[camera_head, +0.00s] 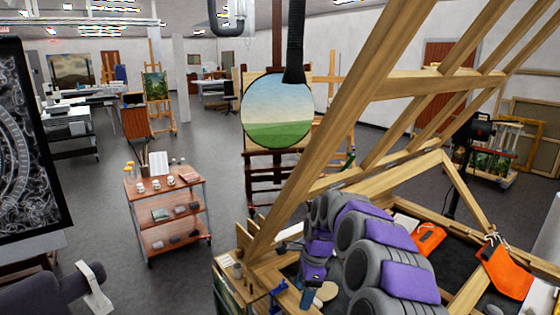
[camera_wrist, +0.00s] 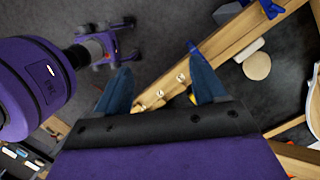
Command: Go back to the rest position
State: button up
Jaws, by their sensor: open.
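In the wrist view my gripper (camera_wrist: 157,57) is open, with its two blue fingers spread apart and nothing between them. The fingers are over or near a long wooden beam (camera_wrist: 232,42); I cannot tell whether they touch it. A round pale disc (camera_wrist: 257,66) lies on a dark surface to the right of the fingers. In the head view my purple and grey arm fills the lower right, among wooden beams.
A large wooden frame (camera_head: 338,118) slants across the right of the head view, close to my arm. Orange cloth (camera_head: 508,272) hangs at the right. A wooden trolley (camera_head: 167,212) stands left of centre, and a round landscape painting (camera_head: 277,108) stands behind. Grey floor lies open between them.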

jog(key=s+d+r+n+b, duration=0.15)
jog(key=s+n, duration=0.35)
jog(key=s, duration=0.5)
jog(key=s+a+r+n+b, duration=0.1)
jog(key=s+r+n+b, duration=0.3)
jog(key=s, duration=0.6)
jog(key=s+d+f+n+h+b, duration=0.1)
jog(key=s+d+f+n+b, duration=0.1)
jog(key=s, duration=0.9)
jog(key=s+d+f+n+g+h+b, duration=0.1)
jog(key=s+d+f+n+b, duration=0.1)
jog(key=s+d+f+n, duration=0.3)
jog(key=s+f+n, duration=0.1)
jog(key=s+f, duration=0.2)
jog(key=s, duration=0.3)
jog(key=shift+s, duration=0.35)
